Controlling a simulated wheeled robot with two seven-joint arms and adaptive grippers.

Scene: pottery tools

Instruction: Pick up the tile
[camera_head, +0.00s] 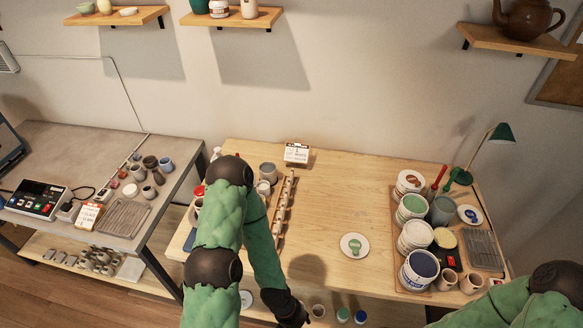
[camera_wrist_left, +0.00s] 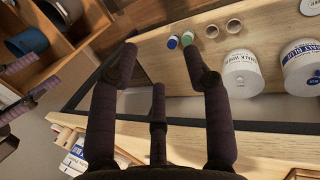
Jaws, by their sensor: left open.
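A round white disc with a green mark, which looks like the tile (camera_head: 355,245), lies flat on the bare middle of the wooden table in the head view. I cannot make it out in the left wrist view. My left gripper (camera_head: 295,316) is low at the table's front edge, to the left of and nearer than the disc, and apart from it. In the left wrist view its dark fingers (camera_wrist_left: 160,58) are spread with nothing between them. My right arm shows at the lower right of the head view, but its gripper is out of frame.
Small capped jars (camera_wrist_left: 187,39) and tubs (camera_wrist_left: 242,73) stand below the tabletop. The table's middle is clear.

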